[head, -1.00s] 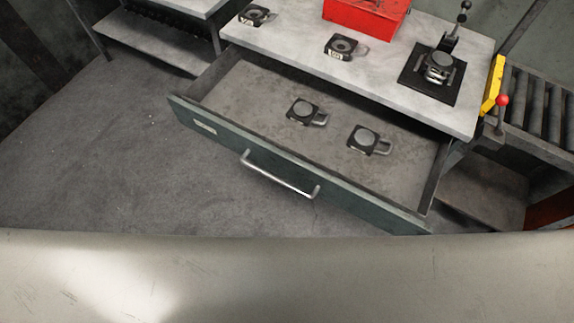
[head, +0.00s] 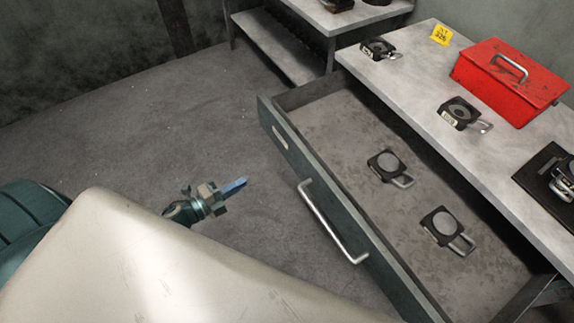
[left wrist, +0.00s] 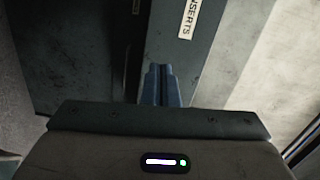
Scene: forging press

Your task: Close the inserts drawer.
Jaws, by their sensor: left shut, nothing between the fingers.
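The inserts drawer (head: 345,217) stands pulled out from under the workbench in the head view, with a green front and a silver bar handle (head: 330,222). Two dark inserts with round discs and loop handles, one (head: 388,166) behind the other (head: 446,228), lie inside it. My left gripper (head: 236,186) is shut and empty, left of the drawer front and apart from the handle in the picture. In the left wrist view its blue fingers (left wrist: 161,84) are together, below a label reading INSERTS (left wrist: 188,18). My right gripper is not in view.
The bench top (head: 410,80) carries a red box (head: 505,85), more inserts (head: 462,112), a yellow tag (head: 441,35) and a black fixture (head: 555,180). A shelf unit (head: 285,60) stands at the back. Bare floor lies left of the drawer.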

